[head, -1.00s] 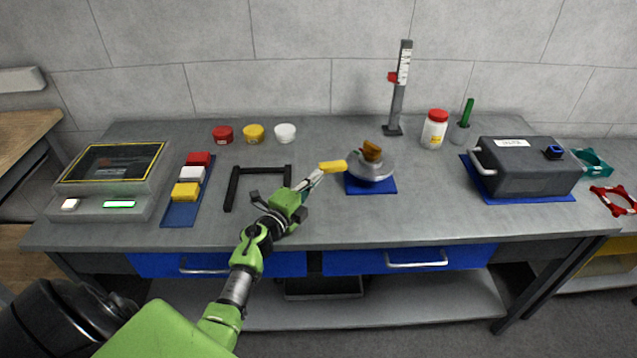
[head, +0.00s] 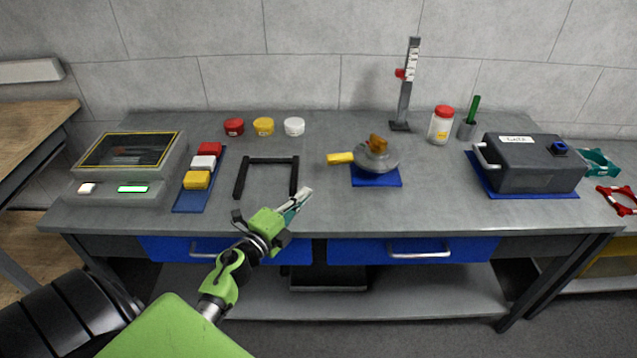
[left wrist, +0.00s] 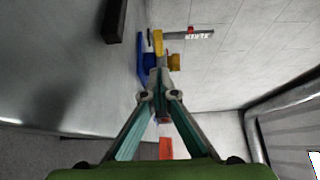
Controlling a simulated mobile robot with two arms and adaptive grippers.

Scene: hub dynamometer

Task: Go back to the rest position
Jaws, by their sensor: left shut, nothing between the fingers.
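My left gripper (head: 301,200) is shut and empty. In the head view it hangs over the front part of the grey bench, in front of the black U-shaped frame (head: 267,161). The grey hub (head: 378,161) with its yellow handle (head: 341,158) and brown top piece (head: 377,144) sits on a blue mat (head: 376,180), right of and behind the gripper, apart from it. In the left wrist view my closed fingers (left wrist: 158,80) point toward blue and yellow things that are too small to tell apart well. My right gripper is not in view.
A screen device (head: 128,158) and a blue tray (head: 186,206) of coloured blocks stand left. Three small jars (head: 263,126) line the back. A height gauge (head: 404,90), a white bottle (head: 440,125) and a dark grey box (head: 530,165) stand right. The bench's front strip (head: 440,222) is clear.

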